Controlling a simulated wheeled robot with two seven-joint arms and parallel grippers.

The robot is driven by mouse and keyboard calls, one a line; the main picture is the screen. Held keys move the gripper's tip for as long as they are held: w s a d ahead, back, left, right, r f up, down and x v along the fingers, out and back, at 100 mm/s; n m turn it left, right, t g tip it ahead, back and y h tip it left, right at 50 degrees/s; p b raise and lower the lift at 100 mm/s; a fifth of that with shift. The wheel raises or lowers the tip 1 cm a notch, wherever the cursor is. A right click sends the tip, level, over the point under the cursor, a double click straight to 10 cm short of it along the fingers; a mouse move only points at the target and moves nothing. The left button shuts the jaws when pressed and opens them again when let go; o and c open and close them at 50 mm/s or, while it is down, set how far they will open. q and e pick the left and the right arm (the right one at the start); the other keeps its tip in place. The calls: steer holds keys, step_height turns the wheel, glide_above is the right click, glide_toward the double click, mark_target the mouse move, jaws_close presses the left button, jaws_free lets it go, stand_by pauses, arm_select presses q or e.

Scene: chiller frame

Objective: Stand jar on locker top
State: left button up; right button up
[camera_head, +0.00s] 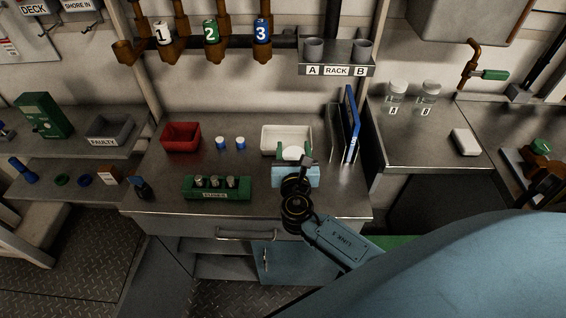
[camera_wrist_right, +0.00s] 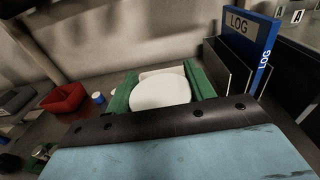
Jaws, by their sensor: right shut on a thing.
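My right gripper (camera_head: 293,162) is over the front of the middle bench, its light-blue body towards me. In the right wrist view its green fingers (camera_wrist_right: 160,94) are shut on a white round thing (camera_wrist_right: 160,90), which looks like a jar lid. The white round thing (camera_head: 292,153) also shows in the head view, in front of the white tray; what is below it is hidden. Two clear jars with white lids, jar A (camera_head: 395,97) and jar B (camera_head: 427,98), stand upright on the grey metal top (camera_head: 410,145) at the right. My left gripper is not in view.
A blue log binder (camera_head: 351,125) stands right of the gripper, between it and the grey top. The white tray (camera_head: 272,133), red bin (camera_head: 181,137) and green fuse holder (camera_head: 217,194) are on the bench. A white box (camera_head: 465,142) lies right of the jars; the grey top's front is clear.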

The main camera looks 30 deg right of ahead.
steer(key=shift+f+b, duration=0.65)
steer(key=shift+f, duration=1.65)
steer(key=shift+f, duration=0.15)
steer(key=o, duration=1.2)
steer(key=shift+r, duration=0.2)
steer(key=v, duration=1.2)
steer(key=shift+f, duration=0.1)
